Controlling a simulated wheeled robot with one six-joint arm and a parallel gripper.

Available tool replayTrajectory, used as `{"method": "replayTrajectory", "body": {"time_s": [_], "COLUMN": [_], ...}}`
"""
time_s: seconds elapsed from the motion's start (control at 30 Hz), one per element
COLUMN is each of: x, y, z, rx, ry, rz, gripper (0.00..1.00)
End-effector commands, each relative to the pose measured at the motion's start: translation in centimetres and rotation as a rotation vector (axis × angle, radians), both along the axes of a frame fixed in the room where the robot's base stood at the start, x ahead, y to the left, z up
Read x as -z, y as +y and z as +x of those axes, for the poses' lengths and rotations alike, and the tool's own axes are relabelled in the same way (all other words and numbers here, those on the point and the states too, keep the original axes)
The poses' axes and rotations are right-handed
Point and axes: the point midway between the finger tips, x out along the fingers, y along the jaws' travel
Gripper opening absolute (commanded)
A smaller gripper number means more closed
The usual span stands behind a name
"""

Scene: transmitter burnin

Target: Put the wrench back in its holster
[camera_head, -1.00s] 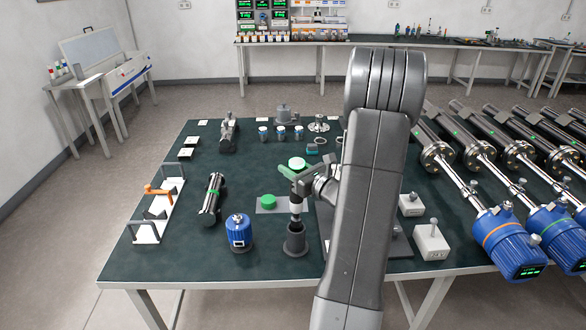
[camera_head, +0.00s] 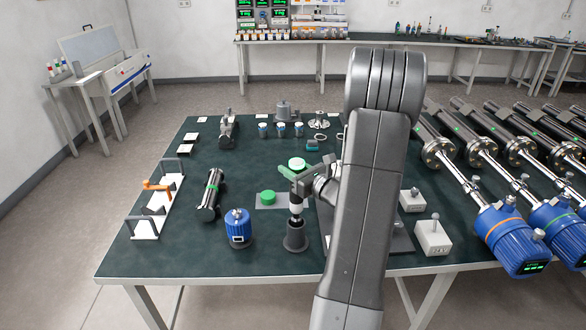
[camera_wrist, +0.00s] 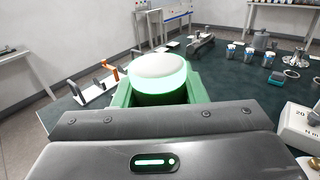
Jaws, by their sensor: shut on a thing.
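The wrench (camera_head: 296,208) is an upright tool with a round white top, a glowing green ring, a white lower collar and a thin shaft. My gripper (camera_head: 300,177) is shut on its upper part. In the wrist view, the wrench's top (camera_wrist: 160,75) shows beyond my gripper (camera_wrist: 160,105), with green parts around it. A dark grey cup with a flared foot, which looks like the holster (camera_head: 296,237), stands on the table directly below the wrench. The shaft's lower end meets the cup's mouth. I cannot tell how deep it sits.
A blue canister (camera_head: 238,230) stands left of the cup. A green button (camera_head: 267,197) on a grey plate lies just behind it. A dark cylinder (camera_head: 210,195) and a white rack with handles (camera_head: 157,205) are further left. Grey-white blocks (camera_head: 432,238) stand at right.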

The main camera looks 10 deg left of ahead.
Motion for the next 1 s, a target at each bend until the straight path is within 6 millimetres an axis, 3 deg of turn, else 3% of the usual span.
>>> {"method": "replayTrajectory", "body": {"time_s": [1.0], "x": [2.9], "y": [0.0], "z": [0.0], "rx": [0.000], "ry": [-0.002], "rz": [0.001], "gripper": [0.13]}}
